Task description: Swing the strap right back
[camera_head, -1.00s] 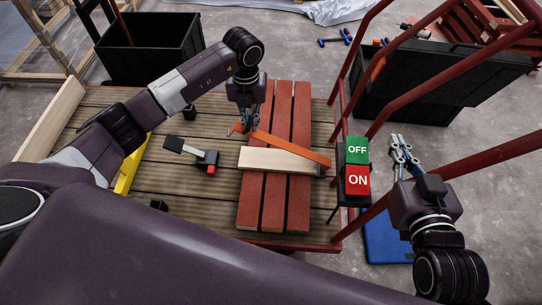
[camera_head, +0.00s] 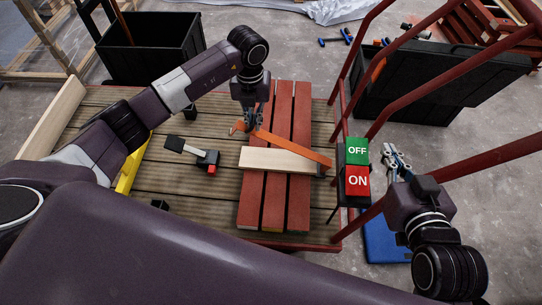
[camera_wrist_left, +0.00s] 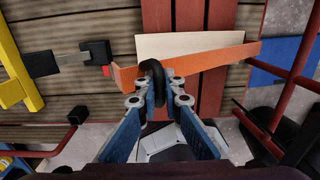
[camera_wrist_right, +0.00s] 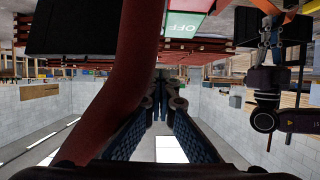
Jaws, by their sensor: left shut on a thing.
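An orange strap (camera_head: 300,147) runs from my left gripper (camera_head: 252,122) down to the right, over a pale batten (camera_head: 270,161) that lies across three red battens (camera_head: 271,210). In the left wrist view the strap (camera_wrist_left: 215,60) lies flat along the pale batten, and a black loop (camera_wrist_left: 152,76) stands between my left fingertips. My left gripper is shut on the strap at its black loop; the exact grip is partly hidden. My right gripper (camera_head: 397,158) is empty, its fingers close together, beside the red rail right of the switch box.
A switch box (camera_head: 357,168) with green OFF and red ON faces stands at the platform's right edge. Red rails (camera_head: 413,75) pass near my right arm. A black-and-red tool (camera_head: 206,160) lies left of the battens. Bare deck lies around it.

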